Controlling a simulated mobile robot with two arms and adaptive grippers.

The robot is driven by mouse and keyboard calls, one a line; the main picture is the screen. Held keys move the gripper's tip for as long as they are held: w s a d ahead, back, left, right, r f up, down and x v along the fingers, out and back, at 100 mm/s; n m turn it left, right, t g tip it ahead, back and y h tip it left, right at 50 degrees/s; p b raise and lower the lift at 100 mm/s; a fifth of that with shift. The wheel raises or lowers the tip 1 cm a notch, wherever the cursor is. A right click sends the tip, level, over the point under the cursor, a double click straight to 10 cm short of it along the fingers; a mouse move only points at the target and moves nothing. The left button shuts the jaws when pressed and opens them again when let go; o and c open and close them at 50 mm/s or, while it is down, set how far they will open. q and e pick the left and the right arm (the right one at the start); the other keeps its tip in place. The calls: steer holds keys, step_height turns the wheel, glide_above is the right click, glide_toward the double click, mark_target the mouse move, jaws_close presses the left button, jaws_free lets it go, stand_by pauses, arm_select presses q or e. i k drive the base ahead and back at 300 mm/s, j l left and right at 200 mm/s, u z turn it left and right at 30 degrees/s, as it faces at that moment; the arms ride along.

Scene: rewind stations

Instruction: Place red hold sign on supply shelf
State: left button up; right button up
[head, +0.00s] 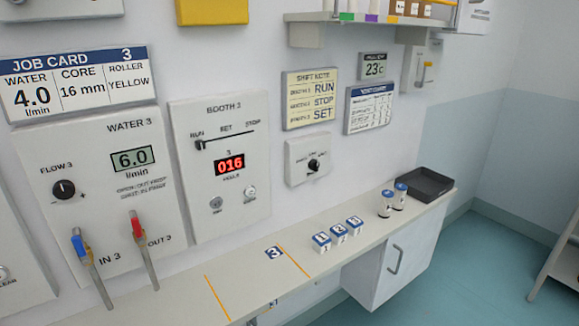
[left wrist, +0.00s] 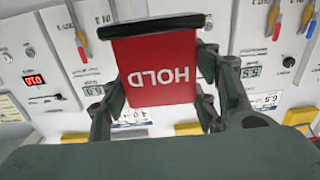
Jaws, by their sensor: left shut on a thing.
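The red hold sign (left wrist: 152,72) shows in the left wrist view, with white HOLD lettering upside down and a dark bar along its top edge in the picture. My left gripper (left wrist: 165,98) is shut on the sign, with its dark green fingers at either side of it. Neither gripper nor the sign shows in the head view. A wall shelf (head: 330,17) at the top of the head view carries brown boxes and has green, purple and orange labels on its edge. Its upper part is cut off. My right gripper is in neither view.
A counter (head: 185,290) runs below the booth 3 panel (head: 222,165). Blue and red valve levers (head: 137,228) stick out at left. Open floor (head: 470,270) lies at right.

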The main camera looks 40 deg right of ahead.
mark_target(369, 223)
steer(key=l, duration=5.2)
